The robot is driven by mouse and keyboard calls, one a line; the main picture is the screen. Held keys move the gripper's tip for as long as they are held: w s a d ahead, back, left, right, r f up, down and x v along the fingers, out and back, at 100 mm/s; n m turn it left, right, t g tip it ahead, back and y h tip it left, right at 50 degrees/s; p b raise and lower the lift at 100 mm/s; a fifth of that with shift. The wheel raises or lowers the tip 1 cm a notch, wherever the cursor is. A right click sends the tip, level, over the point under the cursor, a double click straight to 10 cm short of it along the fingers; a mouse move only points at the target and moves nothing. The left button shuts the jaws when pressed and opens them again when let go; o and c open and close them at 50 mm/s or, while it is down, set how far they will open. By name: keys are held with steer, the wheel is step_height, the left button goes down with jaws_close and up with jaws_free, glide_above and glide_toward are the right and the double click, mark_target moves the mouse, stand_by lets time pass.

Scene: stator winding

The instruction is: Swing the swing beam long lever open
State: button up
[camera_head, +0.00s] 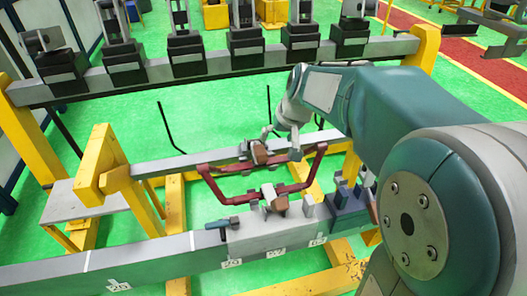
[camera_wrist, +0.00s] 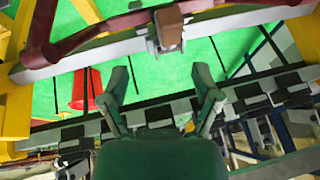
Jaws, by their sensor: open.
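My gripper (camera_head: 281,142) hangs from the arm above the far grey beam (camera_head: 190,162), with its fingers spread and nothing between them. In the wrist view my gripper (camera_wrist: 160,76) also shows open over green floor. A brown-ended clamp or lever (camera_head: 259,152) sits on the far beam, close to the fingers; it appears at the top of the wrist view (camera_wrist: 168,28), apart from the fingertips. A second brown-ended clamp (camera_head: 278,203) stands on the near beam (camera_head: 180,255). I cannot tell which is the long lever.
A dark red coil frame (camera_head: 228,198) spans between the beams. Yellow posts (camera_head: 103,165) carry the beams. A rear rail (camera_head: 215,65) holds several black clamp units. Green floor is open between beams and rail. Dark blocks (camera_head: 348,200) stand on the near beam's right.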

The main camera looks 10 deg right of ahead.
mark_target(263, 153)
steer(key=a+f, duration=0.1)
steer(key=w+a+f, duration=0.1)
steer(key=f, duration=0.1)
steer(key=w+a+f, duration=0.1)
steer(key=f, duration=0.1)
steer(key=shift+a, duration=0.1)
steer(key=x, duration=0.4)
steer(key=shift+d, duration=0.45)
steer(key=shift+w+d+f, duration=0.2)
steer(key=shift+w+f, duration=0.05)
steer(key=shift+f, duration=0.3)
steer(key=shift+a, duration=0.55)
steer(key=c, duration=0.9)
steer(key=shift+d, duration=0.2)
jaws_close()
steer(key=shift+d, duration=0.1)
